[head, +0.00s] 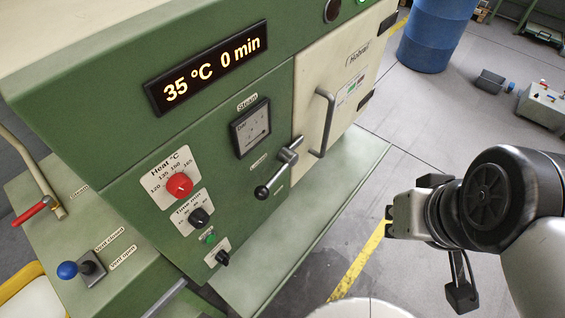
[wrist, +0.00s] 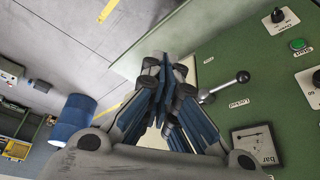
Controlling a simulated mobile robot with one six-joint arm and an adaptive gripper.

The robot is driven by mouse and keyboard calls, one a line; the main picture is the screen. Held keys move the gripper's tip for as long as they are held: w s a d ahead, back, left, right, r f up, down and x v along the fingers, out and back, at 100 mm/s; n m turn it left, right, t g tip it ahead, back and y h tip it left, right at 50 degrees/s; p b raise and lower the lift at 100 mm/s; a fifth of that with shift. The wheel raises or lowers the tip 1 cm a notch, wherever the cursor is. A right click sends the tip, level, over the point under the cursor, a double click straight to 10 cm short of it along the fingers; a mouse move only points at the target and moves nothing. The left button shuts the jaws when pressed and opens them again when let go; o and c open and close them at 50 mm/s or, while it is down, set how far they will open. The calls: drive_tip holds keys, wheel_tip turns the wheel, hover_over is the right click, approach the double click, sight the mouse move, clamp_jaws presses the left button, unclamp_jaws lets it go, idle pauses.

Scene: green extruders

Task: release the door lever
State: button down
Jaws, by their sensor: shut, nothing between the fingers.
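The door lever (head: 278,173) is a grey metal handle with a black ball knob, mounted on the green machine front beside the cream door (head: 340,75). In the head view it slants down and left from its hub at the door's edge. In the wrist view the lever (wrist: 226,86) shows just right of the fingers, its knob pointing right; its hub is partly hidden behind them. My gripper (head: 392,215) is in front of the machine, right of the lever and apart from it in the head view. Its blue-padded fingers (wrist: 160,75) are shut and empty.
A vertical grey door handle (head: 323,122) stands out from the cream door. A red heat knob (head: 179,185) and a pressure gauge (head: 251,128) sit left of the lever. A pale green ledge (head: 335,205) runs below. A blue barrel (head: 436,35) stands on open floor behind.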

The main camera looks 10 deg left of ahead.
sight(261, 186)
drive_tip(key=w+a+f+n+g+y+p, duration=0.1)
drive_tip(key=w+a+n+g+y, duration=0.3)
drive_tip(key=w+a+n, duration=0.6)
drive_tip(key=w+a+y+p, duration=0.1)
drive_tip(key=w+a+y, duration=0.1)
drive_tip(key=a, duration=0.3)
drive_tip(key=shift+w+g, duration=0.4)
drive_tip(key=shift+w, duration=0.1)
drive_tip(key=shift+f, duration=0.15)
drive_tip(key=b+x, duration=0.4)
drive_tip(key=x, duration=1)
drive_tip(key=shift+a, duration=0.15)
